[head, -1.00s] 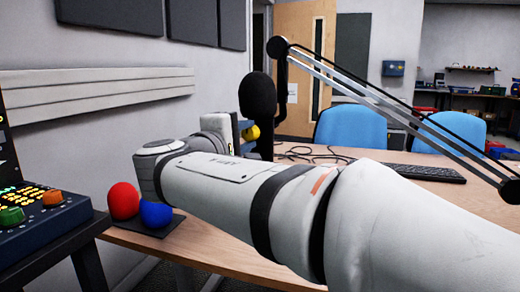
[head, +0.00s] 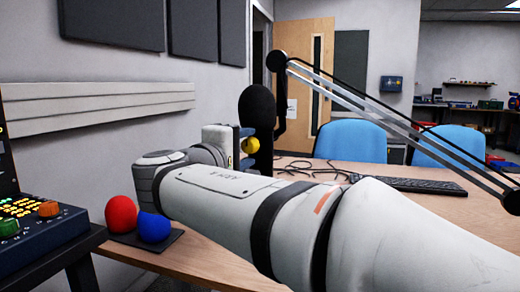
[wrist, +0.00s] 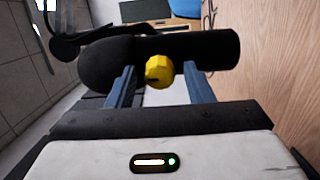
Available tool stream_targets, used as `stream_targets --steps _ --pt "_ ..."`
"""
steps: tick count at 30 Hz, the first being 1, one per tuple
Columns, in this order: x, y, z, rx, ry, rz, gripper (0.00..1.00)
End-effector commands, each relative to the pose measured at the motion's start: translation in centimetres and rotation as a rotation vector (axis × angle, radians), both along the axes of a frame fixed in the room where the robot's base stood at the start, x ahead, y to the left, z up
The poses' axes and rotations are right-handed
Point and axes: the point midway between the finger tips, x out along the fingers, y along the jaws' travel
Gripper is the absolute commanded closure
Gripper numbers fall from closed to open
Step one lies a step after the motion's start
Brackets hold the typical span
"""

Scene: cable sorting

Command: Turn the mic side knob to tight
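The black microphone (head: 257,105) hangs upright from its boom arm above the desk. Its yellow side knob (head: 250,145) faces my gripper; in the wrist view the knob (wrist: 159,72) has a dark mark low on its left. My gripper (wrist: 159,69) is open, with one blue finger on each side of the knob. Gaps show between the knob and both fingers in the wrist view. I cannot tell how far the fingertips reach along the knob. In the head view my wrist partly hides the fingers.
The boom arm (head: 400,120) slopes down to the right over the desk (head: 425,212). A keyboard (head: 405,186), cables (head: 300,168) and two blue chairs (head: 350,140) are beyond. Red (head: 121,214) and blue (head: 154,227) foam covers sit at the left near a mixing console (head: 40,235).

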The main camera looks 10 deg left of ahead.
Motion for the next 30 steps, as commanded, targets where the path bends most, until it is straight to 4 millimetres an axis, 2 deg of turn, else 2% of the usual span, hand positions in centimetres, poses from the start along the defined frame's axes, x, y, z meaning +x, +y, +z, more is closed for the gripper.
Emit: stream_targets --steps 10,21,25,30 --pt "-0.4 0.2 0.1 -0.001 0.0 0.002 0.49" --pt "-6.0 1.7 0.2 -0.002 0.0 0.005 0.49" --pt "-7.2 1.9 0.1 -0.001 0.0 0.002 0.49" --pt "-7.6 2.0 0.0 0.0 0.0 0.0 0.49"
